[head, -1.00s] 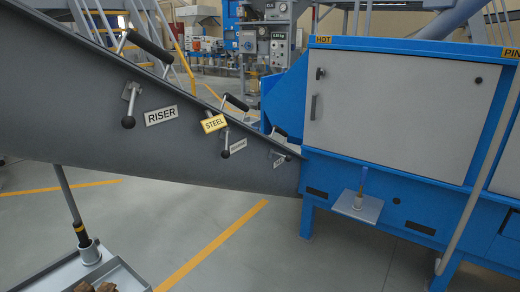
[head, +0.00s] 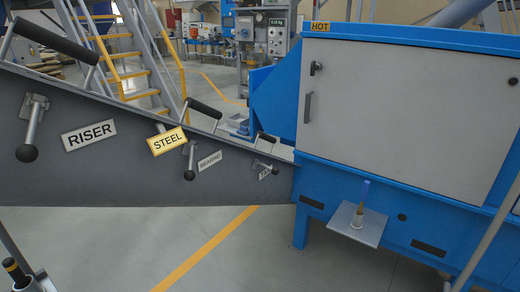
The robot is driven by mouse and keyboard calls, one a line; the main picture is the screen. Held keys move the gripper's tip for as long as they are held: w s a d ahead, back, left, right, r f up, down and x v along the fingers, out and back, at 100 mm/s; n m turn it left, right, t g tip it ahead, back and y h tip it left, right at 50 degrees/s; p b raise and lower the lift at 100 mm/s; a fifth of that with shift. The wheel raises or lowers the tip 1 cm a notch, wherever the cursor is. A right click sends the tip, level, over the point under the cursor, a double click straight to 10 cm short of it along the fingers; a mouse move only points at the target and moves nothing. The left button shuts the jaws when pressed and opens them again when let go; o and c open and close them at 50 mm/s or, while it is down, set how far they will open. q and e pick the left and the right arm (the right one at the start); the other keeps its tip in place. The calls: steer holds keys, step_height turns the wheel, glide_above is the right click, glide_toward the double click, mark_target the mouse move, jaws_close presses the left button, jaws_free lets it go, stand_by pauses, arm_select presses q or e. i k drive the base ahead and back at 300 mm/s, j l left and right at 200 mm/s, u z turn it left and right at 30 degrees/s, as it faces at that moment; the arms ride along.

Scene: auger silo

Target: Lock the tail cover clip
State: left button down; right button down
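A sloping grey auger trough (head: 110,165) runs from the left down to the blue cabinet. Its side carries lever clips with black ball knobs. The smallest clip (head: 264,165) is at the far lower end, beside a small label (head: 265,173) too small to read surely. A middle clip (head: 190,162) hangs ball-down by the BEARING label (head: 209,161). The nearest clip (head: 31,130) hangs ball-down by the RISER label (head: 89,135). Whether the far clip is locked I cannot tell. Neither of my grippers is in view.
Black cover handles (head: 55,41) stand along the trough's top edge. A yellow STEEL tag (head: 167,141) hangs on the trough. The blue cabinet (head: 400,120) has a small shelf (head: 356,224) jutting out low in front. Open floor (head: 120,245) lies before the trough.

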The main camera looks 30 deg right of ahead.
mark_target(275, 171)
steer(key=i+l, duration=0.15)
steer(key=l, duration=0.15)
steer(key=i+l, duration=0.15)
steer(key=l, duration=0.15)
steer(key=i+l+u, duration=0.1)
steer(key=l, duration=0.25)
steer(key=i+l, duration=0.2)
steer(key=l, duration=0.1)
